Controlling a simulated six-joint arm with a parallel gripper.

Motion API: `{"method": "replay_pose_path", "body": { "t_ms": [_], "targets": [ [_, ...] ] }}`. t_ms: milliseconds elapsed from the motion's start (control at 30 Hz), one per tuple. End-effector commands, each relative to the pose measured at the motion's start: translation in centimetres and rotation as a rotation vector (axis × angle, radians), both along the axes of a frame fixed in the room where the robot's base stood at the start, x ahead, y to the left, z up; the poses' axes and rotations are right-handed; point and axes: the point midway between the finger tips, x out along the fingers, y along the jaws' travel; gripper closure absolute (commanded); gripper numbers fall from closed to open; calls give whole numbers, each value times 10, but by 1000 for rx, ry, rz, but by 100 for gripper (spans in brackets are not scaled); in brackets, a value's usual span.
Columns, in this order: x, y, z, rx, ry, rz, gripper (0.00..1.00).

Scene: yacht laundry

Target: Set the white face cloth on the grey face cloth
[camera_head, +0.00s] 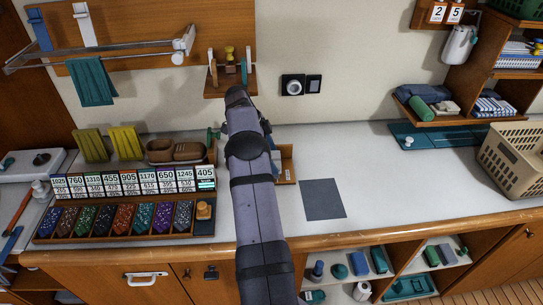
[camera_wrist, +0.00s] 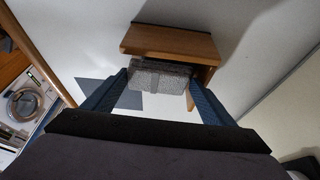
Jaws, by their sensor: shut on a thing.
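My gripper (camera_wrist: 158,80) has its two blue fingers on either side of a folded, rough-textured cloth (camera_wrist: 160,77) and is shut on it. The cloth looks light grey in the shade; I cannot tell for sure whether it is the white face cloth. It is right at the wooden holder (camera_wrist: 170,42), and I cannot tell whether they touch.
A beige basket (camera_head: 515,160) stands at the right end. A rack of colored samples (camera_head: 125,220) and number cards (camera_head: 135,183) fill the left. A wooden wall shelf (camera_head: 228,88) hangs behind my arm.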

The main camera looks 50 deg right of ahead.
Motion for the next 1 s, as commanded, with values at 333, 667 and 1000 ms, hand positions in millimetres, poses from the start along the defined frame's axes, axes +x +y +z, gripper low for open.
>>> {"method": "replay_pose_path", "body": {
  "t_ms": [333, 667, 1000],
  "targets": [
    [0, 0, -4, -1, -1, 0, 49],
    [0, -1, -5, -2, -1, 0, 13],
    [1, -1, -4, -4, -4, 1, 13]
  ]
}}
